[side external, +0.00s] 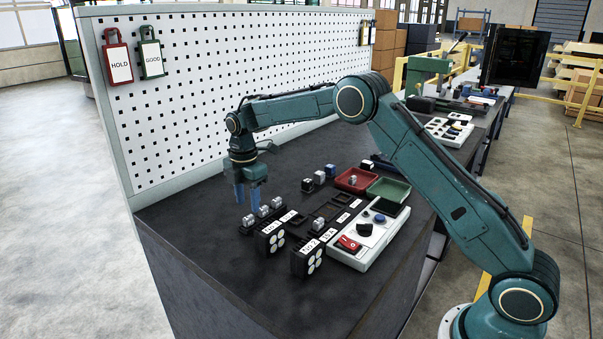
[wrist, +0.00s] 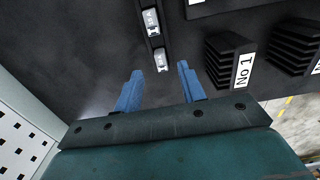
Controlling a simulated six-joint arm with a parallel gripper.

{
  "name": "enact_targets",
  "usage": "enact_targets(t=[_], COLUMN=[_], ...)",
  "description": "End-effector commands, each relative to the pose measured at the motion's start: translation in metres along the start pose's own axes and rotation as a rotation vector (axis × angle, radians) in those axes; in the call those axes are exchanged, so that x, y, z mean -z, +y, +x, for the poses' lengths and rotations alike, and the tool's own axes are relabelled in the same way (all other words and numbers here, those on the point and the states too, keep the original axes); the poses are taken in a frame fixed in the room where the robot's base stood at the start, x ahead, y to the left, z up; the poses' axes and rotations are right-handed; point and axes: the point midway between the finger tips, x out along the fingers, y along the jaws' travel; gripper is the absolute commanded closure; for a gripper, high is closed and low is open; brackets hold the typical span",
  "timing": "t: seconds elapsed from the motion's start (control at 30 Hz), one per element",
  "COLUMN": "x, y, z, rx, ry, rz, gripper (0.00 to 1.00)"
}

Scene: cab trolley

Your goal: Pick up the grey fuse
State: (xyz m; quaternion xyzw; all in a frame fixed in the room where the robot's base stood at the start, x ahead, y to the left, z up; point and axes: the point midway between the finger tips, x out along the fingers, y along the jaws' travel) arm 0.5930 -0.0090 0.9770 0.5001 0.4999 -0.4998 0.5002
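A row of small grey-and-white fuses (side external: 263,211) stands in a black strip near the front left of the bench. Two of them show in the wrist view: one farther up (wrist: 151,21) and one nearer (wrist: 161,60). My gripper (side external: 254,208) points down above this row in the side view. Its blue fingers (wrist: 159,71) are apart and empty in the wrist view, with the nearer fuse just beyond the gap between the tips. A small grey piece (side external: 352,180) also lies in the red tray (side external: 343,186). I cannot tell which one is the task's grey fuse.
A white pegboard (side external: 230,85) borders the bench.

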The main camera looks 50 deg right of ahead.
Motion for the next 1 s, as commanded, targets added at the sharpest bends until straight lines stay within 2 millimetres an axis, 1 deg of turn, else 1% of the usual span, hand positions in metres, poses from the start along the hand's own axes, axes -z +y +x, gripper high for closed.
enact_targets(t=[0.3,0.43,0.57,1.0], x=[0.0,0.0,0.0,0.0], y=[-0.002,-0.002,-0.001,-0.001], z=[0.034,0.045,0.049,0.049], rx=[0.004,0.003,0.001,0.001], ry=[0.0,-0.001,-0.001,-0.001], rz=[0.0,0.0,0.0,0.0], gripper=[0.6,0.6,0.6,0.6])
